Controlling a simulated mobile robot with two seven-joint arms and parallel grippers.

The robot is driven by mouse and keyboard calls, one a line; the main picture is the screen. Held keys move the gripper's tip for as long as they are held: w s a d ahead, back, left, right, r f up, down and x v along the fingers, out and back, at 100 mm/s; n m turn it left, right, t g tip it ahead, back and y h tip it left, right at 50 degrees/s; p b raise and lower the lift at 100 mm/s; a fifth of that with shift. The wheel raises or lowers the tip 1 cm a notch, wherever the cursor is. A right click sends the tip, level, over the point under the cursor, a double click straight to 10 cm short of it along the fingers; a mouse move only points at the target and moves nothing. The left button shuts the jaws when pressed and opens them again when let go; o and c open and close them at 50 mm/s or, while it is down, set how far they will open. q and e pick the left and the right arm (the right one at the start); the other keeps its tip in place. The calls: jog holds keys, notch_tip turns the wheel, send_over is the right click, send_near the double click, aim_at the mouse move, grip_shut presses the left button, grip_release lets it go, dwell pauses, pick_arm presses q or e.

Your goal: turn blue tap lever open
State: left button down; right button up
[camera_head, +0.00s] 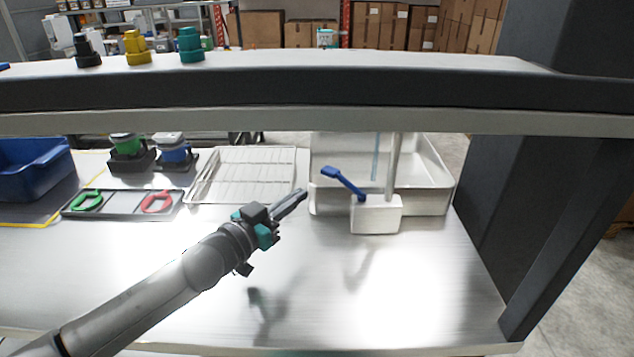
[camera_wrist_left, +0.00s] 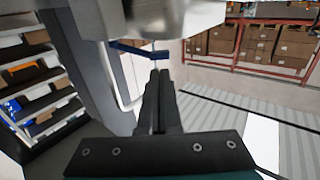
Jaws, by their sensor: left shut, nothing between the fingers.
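The blue tap lever (camera_head: 343,182) slants up and to the left from a white tap block (camera_head: 376,214) at the front of a white basin. A thin bluish vertical streak (camera_head: 375,158), perhaps water, shows above the basin behind the lever. My left gripper (camera_head: 303,193) is shut and empty, a little left of the lever's free end and apart from it in the head view. In the left wrist view the lever (camera_wrist_left: 128,47) lies across, just beyond the shut fingertips (camera_wrist_left: 159,72); I cannot tell whether they touch. My right gripper is not in view.
The white basin (camera_head: 434,180) stands behind the tap. A wire rack (camera_head: 243,176) and a tray with green and red handles (camera_head: 120,204) lie to the left. A shelf beam (camera_head: 300,92) crosses above the table. The front right of the metal table is clear.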

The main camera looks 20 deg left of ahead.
aim_at(326, 174)
pick_arm(q)
jog(key=shift+x, duration=3.6)
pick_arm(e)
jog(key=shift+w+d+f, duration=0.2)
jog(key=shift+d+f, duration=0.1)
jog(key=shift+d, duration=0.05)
pick_arm(q)
jog(key=shift+w+a, duration=0.1)
jog(key=shift+w, duration=0.05)
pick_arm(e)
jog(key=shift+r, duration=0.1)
